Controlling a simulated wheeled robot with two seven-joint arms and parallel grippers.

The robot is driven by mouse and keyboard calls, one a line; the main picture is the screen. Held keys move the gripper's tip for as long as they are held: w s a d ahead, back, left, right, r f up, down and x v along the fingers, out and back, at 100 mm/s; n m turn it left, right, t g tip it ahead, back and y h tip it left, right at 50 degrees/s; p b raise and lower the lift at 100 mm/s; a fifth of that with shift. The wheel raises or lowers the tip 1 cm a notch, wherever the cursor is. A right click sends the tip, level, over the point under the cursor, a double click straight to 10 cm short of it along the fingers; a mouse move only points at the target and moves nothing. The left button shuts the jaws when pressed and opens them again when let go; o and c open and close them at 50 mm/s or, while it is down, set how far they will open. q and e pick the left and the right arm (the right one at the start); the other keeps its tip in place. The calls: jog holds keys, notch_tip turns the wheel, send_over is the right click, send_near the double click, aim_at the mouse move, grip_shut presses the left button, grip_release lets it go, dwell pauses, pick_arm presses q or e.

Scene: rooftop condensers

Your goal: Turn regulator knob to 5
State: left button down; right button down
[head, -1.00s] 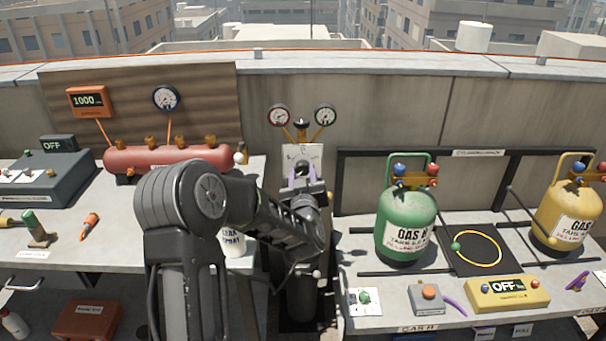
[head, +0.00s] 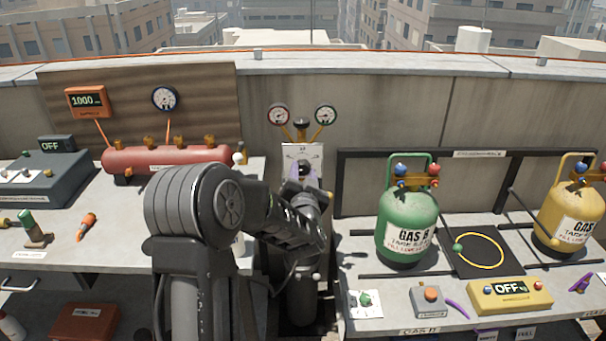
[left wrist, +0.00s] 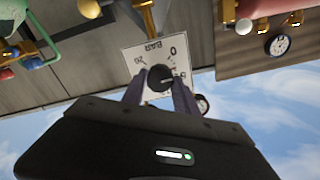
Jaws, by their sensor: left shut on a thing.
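The regulator has a white dial plate (head: 302,151) marked in BAR, below two round gauges, a left one (head: 279,115) and a right one (head: 326,115). A black knob (left wrist: 160,76) with a pale pointer line stands at the plate's middle. My left gripper (left wrist: 160,88) has its two fingers on either side of the knob, shut on it. In the head view my left gripper (head: 305,172) covers the plate's lower part. Which number the pointer meets is unclear. My right gripper is out of view.
A green gas tank (head: 406,225) and a yellow tank (head: 569,220) stand on the right bench. A red manifold (head: 165,158) lies on the left bench. My left arm hides part of that bench's right end.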

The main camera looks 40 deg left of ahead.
pick_arm(q)
jog(key=m+p, duration=0.1)
jog(key=m, duration=0.3)
jog(key=shift+m, duration=0.4)
jog(key=c, duration=0.9)
grip_release()
jog(key=shift+c, duration=0.2)
jog(key=v, duration=0.7)
jog(key=shift+s+d+b, duration=0.3)
jog(key=shift+b, duration=0.1)
